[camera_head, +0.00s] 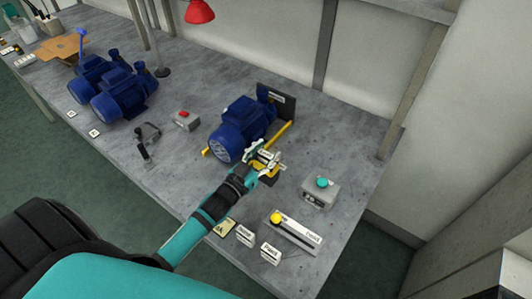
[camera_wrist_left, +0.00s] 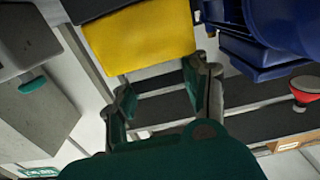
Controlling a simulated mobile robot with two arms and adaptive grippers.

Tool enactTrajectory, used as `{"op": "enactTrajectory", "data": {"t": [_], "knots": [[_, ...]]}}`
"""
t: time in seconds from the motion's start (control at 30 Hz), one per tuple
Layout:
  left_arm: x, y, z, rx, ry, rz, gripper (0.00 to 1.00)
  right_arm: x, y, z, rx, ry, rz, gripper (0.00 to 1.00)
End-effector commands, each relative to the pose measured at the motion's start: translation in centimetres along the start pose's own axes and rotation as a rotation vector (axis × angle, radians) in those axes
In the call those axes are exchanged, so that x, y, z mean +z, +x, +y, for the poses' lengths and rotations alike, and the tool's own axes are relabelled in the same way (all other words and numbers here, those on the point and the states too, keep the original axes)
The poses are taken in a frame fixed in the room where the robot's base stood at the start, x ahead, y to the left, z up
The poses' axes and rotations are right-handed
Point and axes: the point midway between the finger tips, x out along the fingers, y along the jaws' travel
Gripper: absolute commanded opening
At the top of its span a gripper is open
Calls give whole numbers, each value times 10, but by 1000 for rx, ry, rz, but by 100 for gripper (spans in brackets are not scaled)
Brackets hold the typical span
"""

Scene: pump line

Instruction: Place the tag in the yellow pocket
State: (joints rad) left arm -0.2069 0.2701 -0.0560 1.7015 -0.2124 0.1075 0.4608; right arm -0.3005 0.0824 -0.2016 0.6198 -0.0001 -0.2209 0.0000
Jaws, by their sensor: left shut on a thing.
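My left gripper (camera_head: 266,158) is beside the front right of the blue pump (camera_head: 240,128). It is shut on a small pale tag, mostly hidden by the fingers. In the left wrist view the two fingers (camera_wrist_left: 163,100) stand apart, and the tag cannot be made out clearly between them. A yellow pocket (camera_wrist_left: 140,42) shows as a flat yellow panel just beyond the fingertips. In the head view a bit of yellow shows at the gripper, largely covered by it. I cannot tell whether the tag touches the pocket. My right gripper is not in view.
A grey box with a teal button (camera_head: 320,190) stands to the right. A white slider panel (camera_head: 292,234) and several small cards lie at the front edge. A red-button box (camera_head: 186,120) and more blue pumps (camera_head: 122,93) stand to the left. Bare bench lies right of the pump.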

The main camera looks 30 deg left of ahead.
Motion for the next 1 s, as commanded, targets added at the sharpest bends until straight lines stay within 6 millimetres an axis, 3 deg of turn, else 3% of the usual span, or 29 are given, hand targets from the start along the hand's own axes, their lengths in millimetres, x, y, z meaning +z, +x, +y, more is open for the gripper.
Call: {"op": "enactTrajectory", "data": {"t": [0.07, 0.1, 0.27, 0.63, 1.0], "knots": [[4, 0, 0, 0, -1, 0, 23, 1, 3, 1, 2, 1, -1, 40], [3, 0, 0, 0, 0, 0, 49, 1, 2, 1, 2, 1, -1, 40], [2, 0, 0, 0, 0, -1, 69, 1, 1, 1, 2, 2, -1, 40], [1, -6, 0, 0, 0, -3, 69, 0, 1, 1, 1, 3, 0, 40], [3, -80, 0, 0, -1, -5, 69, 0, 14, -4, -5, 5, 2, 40]]}}
